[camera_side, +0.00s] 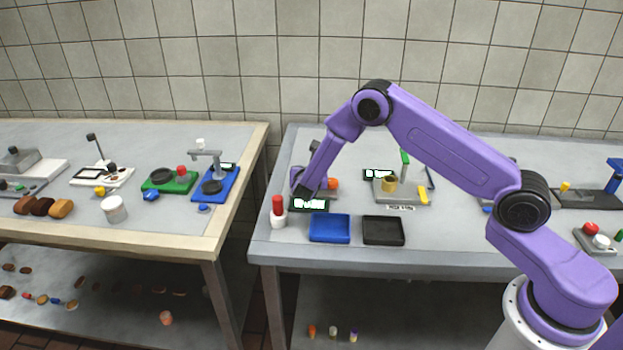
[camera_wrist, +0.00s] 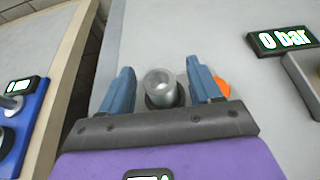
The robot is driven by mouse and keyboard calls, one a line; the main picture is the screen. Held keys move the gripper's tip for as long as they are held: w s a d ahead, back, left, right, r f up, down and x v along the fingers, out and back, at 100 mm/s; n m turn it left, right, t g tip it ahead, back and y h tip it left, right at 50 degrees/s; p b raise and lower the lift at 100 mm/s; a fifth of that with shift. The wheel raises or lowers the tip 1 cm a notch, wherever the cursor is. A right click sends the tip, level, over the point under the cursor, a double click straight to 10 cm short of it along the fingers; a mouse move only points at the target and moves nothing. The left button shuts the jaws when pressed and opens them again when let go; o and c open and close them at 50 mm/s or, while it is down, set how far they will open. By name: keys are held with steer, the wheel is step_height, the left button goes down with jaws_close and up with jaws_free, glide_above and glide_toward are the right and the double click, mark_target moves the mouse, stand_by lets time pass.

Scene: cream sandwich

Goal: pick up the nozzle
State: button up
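In the wrist view, a shiny grey metal cylinder with a round top, which looks like the nozzle (camera_wrist: 160,84), stands in a dark round base. My gripper (camera_wrist: 159,68) is open, with one blue finger on each side of the cylinder. A gap shows on both sides, so neither finger appears to touch it. In the side view, my gripper (camera_side: 301,187) is low over the left part of the right table, behind a small display. The nozzle cannot be made out there, and the fingertips are mostly hidden.
An orange round thing (camera_wrist: 222,87) sits close beside the right finger. The display (camera_side: 309,205), a red-topped white bottle (camera_side: 278,212), a blue tray (camera_side: 330,229) and a black tray (camera_side: 383,231) stand in front. A scale-like device (camera_side: 402,193) is to the right.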

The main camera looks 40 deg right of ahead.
steer(key=c, duration=1)
steer(key=shift+r, duration=0.1)
